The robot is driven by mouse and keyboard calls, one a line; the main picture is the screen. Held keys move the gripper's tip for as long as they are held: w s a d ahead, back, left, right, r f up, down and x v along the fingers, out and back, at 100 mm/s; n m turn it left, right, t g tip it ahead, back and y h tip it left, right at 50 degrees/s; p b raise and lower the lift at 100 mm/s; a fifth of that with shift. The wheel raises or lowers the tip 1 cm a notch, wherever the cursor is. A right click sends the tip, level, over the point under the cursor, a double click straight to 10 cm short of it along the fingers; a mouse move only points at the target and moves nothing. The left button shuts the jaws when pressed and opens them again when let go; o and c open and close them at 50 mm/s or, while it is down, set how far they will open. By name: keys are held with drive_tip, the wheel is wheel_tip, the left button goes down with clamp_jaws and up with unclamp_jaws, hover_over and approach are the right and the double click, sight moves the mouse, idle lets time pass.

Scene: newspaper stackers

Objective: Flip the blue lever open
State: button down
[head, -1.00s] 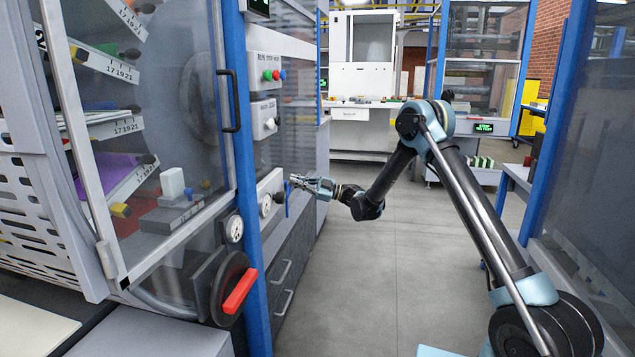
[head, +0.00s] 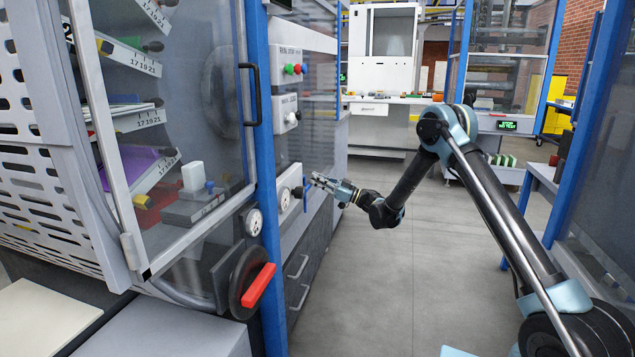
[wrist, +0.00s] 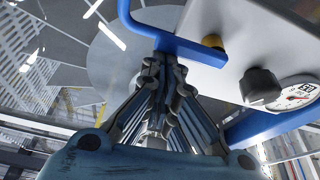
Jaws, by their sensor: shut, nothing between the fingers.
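The blue lever (head: 305,195) is a small bar on the front of a white panel box on the left-hand machine. In the wrist view the blue lever (wrist: 176,42) is a bent bar, with one arm rising at the left and its other end beside a brass-coloured fitting. My gripper (head: 316,180) is at the panel, just right of the lever. In the wrist view my gripper (wrist: 163,66) has its fingers together, with nothing seen between them. The fingertips are right at the lever's bar; I cannot tell whether they touch it.
A dark knob (wrist: 260,87) and a round gauge (wrist: 294,95) sit on the same panel. A red-handled dial (head: 258,286) and a glass door with a black handle (head: 251,95) are to the left. The grey floor (head: 370,290) is clear.

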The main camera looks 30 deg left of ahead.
drive_tip(key=shift+d+f, duration=0.1)
idle(0.5)
drive_tip(key=v, duration=1)
drive_tip(key=shift+s, duration=0.1)
